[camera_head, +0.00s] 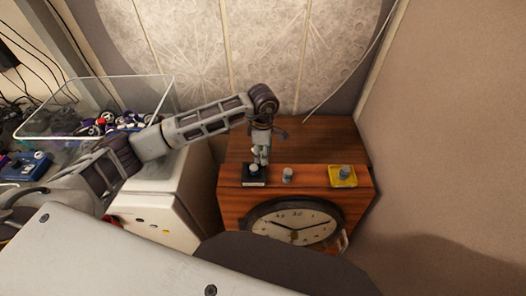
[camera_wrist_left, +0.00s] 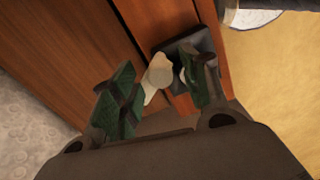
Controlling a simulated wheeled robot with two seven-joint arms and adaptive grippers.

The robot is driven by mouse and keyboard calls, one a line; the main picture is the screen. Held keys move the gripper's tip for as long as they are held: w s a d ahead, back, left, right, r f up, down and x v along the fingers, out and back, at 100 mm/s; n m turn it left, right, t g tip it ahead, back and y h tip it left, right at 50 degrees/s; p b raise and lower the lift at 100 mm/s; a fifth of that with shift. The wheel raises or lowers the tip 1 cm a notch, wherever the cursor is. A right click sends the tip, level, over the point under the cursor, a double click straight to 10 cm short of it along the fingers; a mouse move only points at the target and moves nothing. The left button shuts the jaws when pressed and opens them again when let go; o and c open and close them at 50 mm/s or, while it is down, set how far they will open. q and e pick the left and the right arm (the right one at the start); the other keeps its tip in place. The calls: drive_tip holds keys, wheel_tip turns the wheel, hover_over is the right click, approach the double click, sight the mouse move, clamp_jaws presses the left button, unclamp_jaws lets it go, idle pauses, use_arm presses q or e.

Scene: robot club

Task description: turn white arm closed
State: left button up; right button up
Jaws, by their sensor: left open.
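The white arm (camera_wrist_left: 158,72) is a pale lever beside the black square base (camera_wrist_left: 185,45) in the left wrist view. The black base also shows in the head view (camera_head: 254,181), at the front left of the wooden cabinet top. My left gripper (camera_wrist_left: 158,95) is open, with one green-padded finger on each side of the white arm. I cannot tell whether either finger touches it. In the head view my left gripper (camera_head: 261,150) points down over the back of the black base and mostly hides the arm. My right gripper is not in view.
A small grey post (camera_head: 287,175) and a yellow base with a grey knob (camera_head: 343,182) stand to the right on the wooden cabinet (camera_head: 318,147). A clock face (camera_head: 295,226) is on its front. A clear bin (camera_head: 95,90) of parts stands left. The cabinet's back right is clear.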

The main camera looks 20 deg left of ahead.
use_arm(q)
drive_tip(key=shift+f, duration=0.3)
drive_tip(key=shift+c, duration=0.3)
clamp_jaws()
